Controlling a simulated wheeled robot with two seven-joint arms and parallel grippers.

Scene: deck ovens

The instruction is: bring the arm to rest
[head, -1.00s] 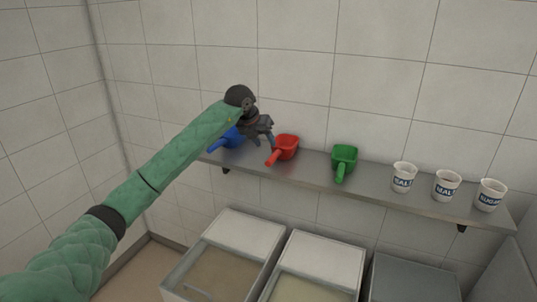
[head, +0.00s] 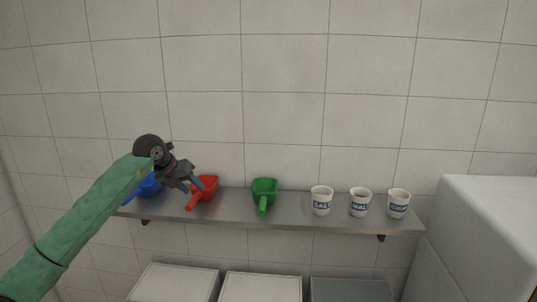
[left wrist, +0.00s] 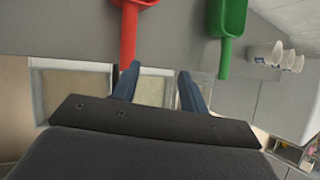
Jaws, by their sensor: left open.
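My left arm comes in from the left in the head view. My left gripper (head: 192,184) is above the left part of the shelf, between the blue scoop (head: 149,186) and the red scoop (head: 207,188). In the left wrist view its two blue-grey fingers (left wrist: 157,85) are spread with nothing between them. The red scoop's handle (left wrist: 128,40) hangs just beyond the left finger; I cannot tell whether they touch. The arm and gripper partly hide the blue scoop. My right gripper is not in view.
A steel shelf (head: 290,218) on the tiled wall holds the scoops, a green scoop (head: 264,193) and three labelled white cups (head: 360,202). Pale-lidded bins (head: 262,288) stand below. A large white box-like unit (head: 480,230) is at the right. The wall above is clear.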

